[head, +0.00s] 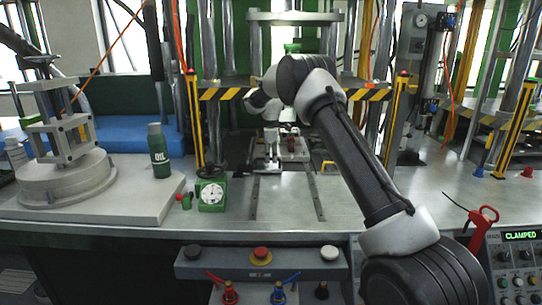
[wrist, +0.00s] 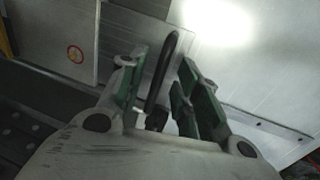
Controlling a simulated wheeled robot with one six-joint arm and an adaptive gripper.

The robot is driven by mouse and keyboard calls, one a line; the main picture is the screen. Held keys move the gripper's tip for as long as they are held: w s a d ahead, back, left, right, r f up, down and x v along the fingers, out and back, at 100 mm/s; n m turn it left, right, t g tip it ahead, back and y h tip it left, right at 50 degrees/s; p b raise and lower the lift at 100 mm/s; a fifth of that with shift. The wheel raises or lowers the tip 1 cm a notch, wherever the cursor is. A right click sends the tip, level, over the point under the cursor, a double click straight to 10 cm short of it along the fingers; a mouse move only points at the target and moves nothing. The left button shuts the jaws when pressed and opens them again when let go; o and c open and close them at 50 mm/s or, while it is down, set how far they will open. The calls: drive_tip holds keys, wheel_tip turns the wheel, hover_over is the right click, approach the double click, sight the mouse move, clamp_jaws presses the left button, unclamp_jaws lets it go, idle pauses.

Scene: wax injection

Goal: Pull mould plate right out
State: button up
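In the wrist view my gripper (wrist: 163,62) has its two green-padded fingers spread apart. A dark, bent bar handle (wrist: 163,72) stands between the fingers, with a gap to the pads showing. Light metal plates lie behind it; I cannot tell which is the right mould plate or whether the handle belongs to it. In the head view my gripper (head: 267,152) points down over the press bed (head: 286,190), in front of the press opening. The mould plates are small and partly hidden there by my arm.
Black-and-yellow striped guards (head: 233,94) and yellow posts (head: 195,122) flank the opening. A green dial gauge (head: 211,194) and a green oil bottle (head: 159,151) stand at left. A red-handled tool (head: 481,224) is at right. The bed's front is clear.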

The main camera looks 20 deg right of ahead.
drive_tip(key=shift+c, duration=0.5)
clamp_jaws()
